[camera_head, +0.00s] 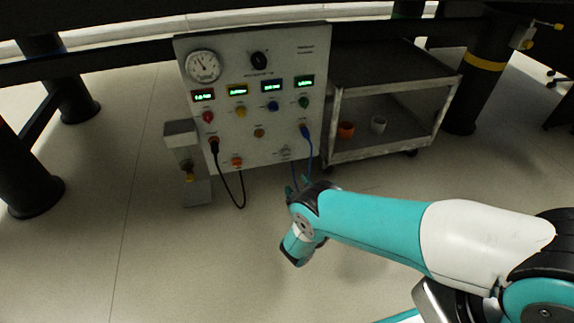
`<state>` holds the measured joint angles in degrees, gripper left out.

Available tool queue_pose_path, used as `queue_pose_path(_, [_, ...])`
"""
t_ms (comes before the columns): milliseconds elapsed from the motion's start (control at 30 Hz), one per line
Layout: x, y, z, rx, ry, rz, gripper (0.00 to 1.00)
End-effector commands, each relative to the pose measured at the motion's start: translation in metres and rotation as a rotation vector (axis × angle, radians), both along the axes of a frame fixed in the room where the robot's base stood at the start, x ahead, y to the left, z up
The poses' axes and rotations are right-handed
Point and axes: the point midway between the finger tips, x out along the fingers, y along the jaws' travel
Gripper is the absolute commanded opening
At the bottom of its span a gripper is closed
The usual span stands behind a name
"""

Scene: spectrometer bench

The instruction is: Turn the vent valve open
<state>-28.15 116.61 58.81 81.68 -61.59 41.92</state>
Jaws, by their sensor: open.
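A grey control panel (262,138) stands upright at the upper middle. A small silver fitting (285,153) sits low on the panel's right side. No readable label tells which part is the vent valve. My arm reaches in from the right. My gripper (299,184) is partly hidden behind my wrist, just below and in front of the panel's lower right part. Its slim teal fingers are apart, with nothing seen between them.
A black cable (240,190) and a blue cable (311,150) hang from the panel, the blue one close to my gripper. A cart (390,137) stands right. Floor is clear in front.

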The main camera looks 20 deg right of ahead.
Motion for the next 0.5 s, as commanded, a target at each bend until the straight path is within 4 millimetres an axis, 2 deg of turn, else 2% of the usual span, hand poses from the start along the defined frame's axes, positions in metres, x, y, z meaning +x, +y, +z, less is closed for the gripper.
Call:
queue_pose_path(33, [0.006,0.001,-0.008,0.002,-0.002,-0.001,0.62])
queue_pose_path(233, [0.025,-0.001,-0.008,0.0,0.0,-0.002,0.62])
queue_pose_path(500, [0.081,-0.001,-0.006,0.004,-0.004,-0.003,0.62])
